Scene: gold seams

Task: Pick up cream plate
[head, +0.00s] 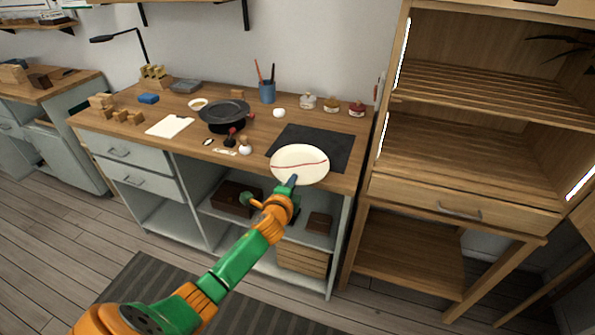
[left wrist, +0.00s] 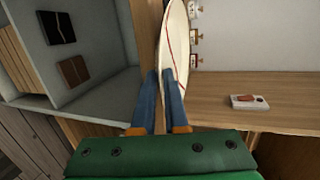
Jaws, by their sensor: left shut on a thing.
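The cream plate (head: 300,161) has a thin red-brown seam line across its face. In the head view it is at the front right of the wooden worktop, over the front edge of a dark mat. My left gripper (head: 292,181) is at the plate's near rim, shut on it. In the left wrist view the plate (left wrist: 176,42) shows nearly edge-on, with its rim between the two blue fingers (left wrist: 162,76). I cannot tell whether the plate touches the mat. My right gripper is not in view.
The dark mat (head: 336,150) lies behind the plate. A black pan (head: 224,113), a blue cup of brushes (head: 267,92) and several small jars (head: 331,104) stand on the worktop (head: 185,106). A tall wooden shelf unit (head: 455,190) stands close on the right.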

